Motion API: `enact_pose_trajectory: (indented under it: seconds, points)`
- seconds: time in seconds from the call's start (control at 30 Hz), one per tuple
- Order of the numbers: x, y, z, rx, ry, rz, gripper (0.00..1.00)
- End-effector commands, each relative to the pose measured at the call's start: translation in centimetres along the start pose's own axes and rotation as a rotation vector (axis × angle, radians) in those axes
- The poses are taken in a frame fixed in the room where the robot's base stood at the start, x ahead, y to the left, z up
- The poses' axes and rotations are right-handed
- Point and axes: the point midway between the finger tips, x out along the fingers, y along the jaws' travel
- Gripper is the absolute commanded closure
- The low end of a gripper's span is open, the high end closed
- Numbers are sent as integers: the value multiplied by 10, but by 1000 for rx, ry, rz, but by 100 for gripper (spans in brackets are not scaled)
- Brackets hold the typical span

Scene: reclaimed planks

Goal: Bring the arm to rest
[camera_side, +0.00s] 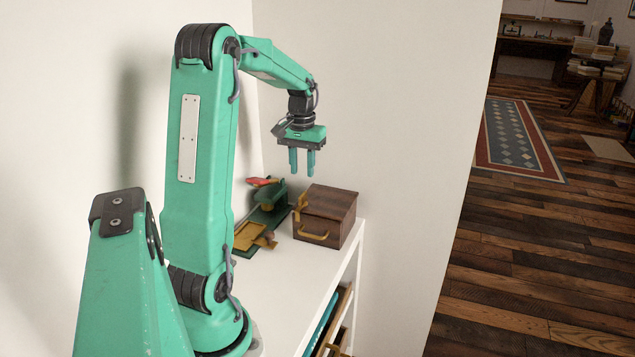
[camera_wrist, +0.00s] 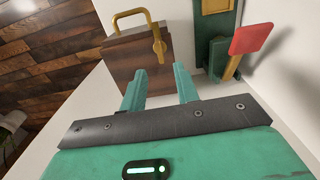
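My gripper (camera_side: 302,162) hangs from my raised green arm, fingers pointing down, above the white shelf top (camera_side: 285,275). Its two fingers are apart with nothing between them. In the wrist view the gripper (camera_wrist: 160,88) also shows empty, with a gap between the fingers. A dark wooden box (camera_side: 325,215) with brass handles stands below and slightly right of the gripper, not touched by it. In the wrist view the box (camera_wrist: 135,60) lies beyond the fingers.
A green device (camera_side: 268,215) with a red flag-like piece (camera_side: 262,181) stands left of the box, by the wall. A yellow tray-like piece (camera_side: 248,236) lies near it, partly hidden by my arm. The shelf's front right edge drops off. Air around the gripper is clear.

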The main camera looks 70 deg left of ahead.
Motion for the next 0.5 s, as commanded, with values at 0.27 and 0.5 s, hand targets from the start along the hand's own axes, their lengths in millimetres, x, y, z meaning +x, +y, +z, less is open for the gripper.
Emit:
enact_pose_trajectory:
  seconds: [0.27,0.5]
  points:
    - [-2,0,0,0,-1,0,69]
    - [-6,6,3,13,9,0,69]
